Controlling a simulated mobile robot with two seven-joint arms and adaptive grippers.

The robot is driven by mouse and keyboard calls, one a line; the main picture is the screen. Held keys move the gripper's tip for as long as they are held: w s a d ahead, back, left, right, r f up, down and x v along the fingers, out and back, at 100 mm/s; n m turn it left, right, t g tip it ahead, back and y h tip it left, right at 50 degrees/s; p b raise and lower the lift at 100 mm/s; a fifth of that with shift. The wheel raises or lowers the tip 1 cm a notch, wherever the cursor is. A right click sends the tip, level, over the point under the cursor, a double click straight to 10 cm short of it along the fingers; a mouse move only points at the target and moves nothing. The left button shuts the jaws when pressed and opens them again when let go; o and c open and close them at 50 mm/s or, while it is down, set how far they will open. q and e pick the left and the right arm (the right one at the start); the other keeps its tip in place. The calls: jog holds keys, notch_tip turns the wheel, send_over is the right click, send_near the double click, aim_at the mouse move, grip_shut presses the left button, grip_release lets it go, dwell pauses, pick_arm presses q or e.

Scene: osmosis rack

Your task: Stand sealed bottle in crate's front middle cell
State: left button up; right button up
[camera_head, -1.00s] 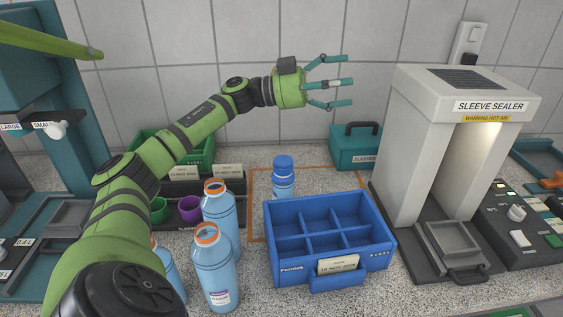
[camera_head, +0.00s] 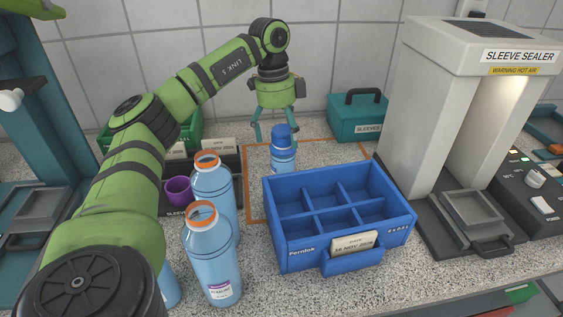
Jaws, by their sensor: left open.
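A light blue bottle with a dark blue cap (camera_head: 283,152) stands upright inside an orange outline on the counter, just behind the blue crate (camera_head: 296,262). The crate has two rows of three cells, and all of them look empty. Its front middle cell (camera_head: 335,222) is clear. A date card sits in the holder on the crate's front. My left gripper (camera_head: 274,138) points down with its fingers spread open, around or just behind the capped bottle's top. I cannot tell whether the fingers touch it. My right gripper is not in view.
Open bottles with orange rims (camera_head: 207,215) stand left of the crate, near my left arm. A purple cup (camera_head: 178,190) is beside them. The sleeve sealer (camera_head: 420,130) stands to the right, and a teal sleeves box (camera_head: 356,118) is at the back.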

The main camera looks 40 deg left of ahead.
aim_at(284, 149)
pick_arm(q)
jog(key=f, duration=0.5)
jog(key=shift+w+d+p, duration=0.15)
jog(key=shift+d+p, duration=0.2)
jog(key=shift+d, duration=0.05)
jog(key=shift+r, duration=0.15)
jog(key=c, duration=1.7)
